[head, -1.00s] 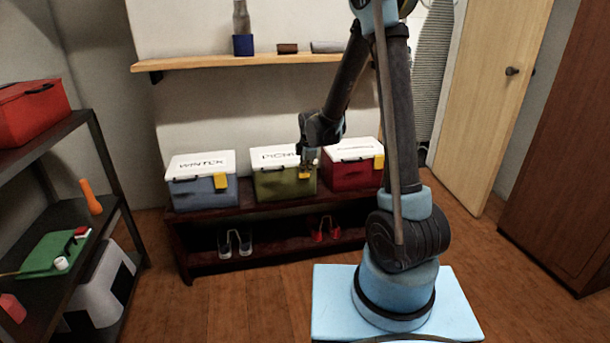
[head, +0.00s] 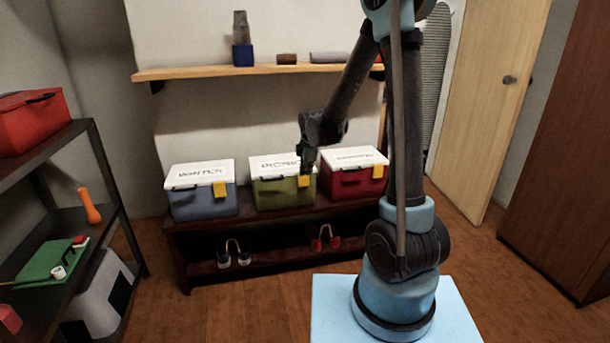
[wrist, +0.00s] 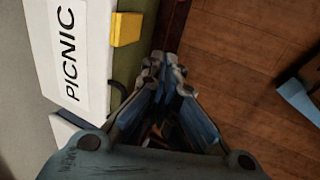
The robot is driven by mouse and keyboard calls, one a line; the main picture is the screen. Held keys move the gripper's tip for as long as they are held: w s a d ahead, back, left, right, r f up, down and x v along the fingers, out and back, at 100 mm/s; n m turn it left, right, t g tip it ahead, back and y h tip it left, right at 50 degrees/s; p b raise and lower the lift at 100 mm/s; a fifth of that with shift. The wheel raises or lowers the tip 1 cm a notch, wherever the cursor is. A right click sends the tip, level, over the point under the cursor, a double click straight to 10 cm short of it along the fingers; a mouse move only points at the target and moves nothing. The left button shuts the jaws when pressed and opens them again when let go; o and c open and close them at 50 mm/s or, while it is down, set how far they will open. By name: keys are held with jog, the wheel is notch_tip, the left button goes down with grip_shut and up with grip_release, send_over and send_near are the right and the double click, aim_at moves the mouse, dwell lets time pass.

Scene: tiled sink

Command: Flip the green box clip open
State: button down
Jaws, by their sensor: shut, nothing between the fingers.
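The green box (head: 272,194) stands between two other boxes on the low dark red bench, with a white lid (head: 275,165) that is down. Its yellow clip (head: 304,182) is at the right of its front, by the lid edge. In the wrist view the yellow clip (wrist: 127,28) sticks out past the lid marked PICNIC (wrist: 82,50). My gripper (head: 308,169) is shut and empty, just above and in front of the clip. In the wrist view my fingertips (wrist: 164,62) meet beside the green box, apart from the clip. Whether the clip is latched is hard to tell.
A blue box (head: 203,200) stands left of the green one and a red box (head: 350,183) stands right, both with yellow clips. Shoes sit on the bench's lower shelf. A wooden wall shelf (head: 200,72) is above. A dark rack (head: 110,180) stands at left.

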aim_at(302, 183)
jog(key=shift+s+d+f, duration=0.1)
jog(key=shift+s+f, duration=0.1)
jog(key=shift+f, duration=0.25)
jog(key=x, duration=0.3)
jog(key=w+x, duration=0.1)
jog(key=x, duration=0.6)
jog(key=shift+w+a, duration=0.3)
jog(key=shift+w, duration=0.2)
jog(key=shift+w+a, duration=0.15)
jog(key=shift+w, duration=0.35)
jog(key=shift+w+a, duration=0.15)
jog(key=shift+w, duration=0.3)
